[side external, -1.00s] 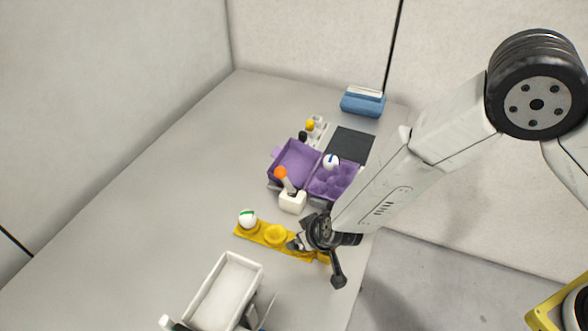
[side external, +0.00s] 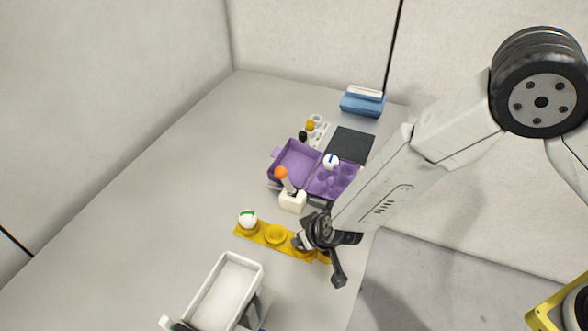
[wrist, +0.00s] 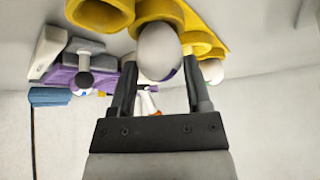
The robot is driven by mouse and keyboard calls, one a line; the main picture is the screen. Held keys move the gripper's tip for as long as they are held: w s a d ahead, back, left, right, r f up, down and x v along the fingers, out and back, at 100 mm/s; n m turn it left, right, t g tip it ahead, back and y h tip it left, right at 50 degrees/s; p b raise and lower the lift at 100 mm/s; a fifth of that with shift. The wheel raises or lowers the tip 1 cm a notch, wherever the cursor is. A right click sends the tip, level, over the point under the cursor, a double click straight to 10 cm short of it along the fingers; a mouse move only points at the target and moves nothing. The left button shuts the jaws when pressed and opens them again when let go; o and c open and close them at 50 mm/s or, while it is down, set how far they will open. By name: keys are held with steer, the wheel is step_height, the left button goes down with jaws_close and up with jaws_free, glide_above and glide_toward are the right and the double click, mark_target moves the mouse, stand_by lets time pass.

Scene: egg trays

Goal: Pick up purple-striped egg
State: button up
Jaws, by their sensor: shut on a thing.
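A white egg (wrist: 160,50) with a small patch of purple striping on its lower edge sits between the fingers of my gripper (wrist: 160,75) in the wrist view. My gripper is shut on it, at a cup of the yellow egg tray (wrist: 205,20). In the side view, my gripper (side external: 301,240) is low over the right end of the yellow tray (side external: 262,236) and mostly hides the egg. I cannot tell whether the egg still touches its cup.
A green-striped egg (side external: 248,219) sits at the tray's left end, beside an empty cup (side external: 276,234). Behind are a white holder (side external: 292,201) with an orange-topped item and an open purple carton (side external: 293,158) holding a blue-striped egg (side external: 331,161). A white bin (side external: 254,270) stands in front.

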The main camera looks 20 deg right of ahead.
steer(key=shift+r, duration=0.6)
steer(key=s+d+r, duration=0.6)
steer(key=s+r, duration=0.5)
steer(key=s, duration=0.1)
steer(key=shift+d+r, duration=0.2)
steer(key=shift+d, duration=0.2)
steer(key=shift+s, duration=0.1)
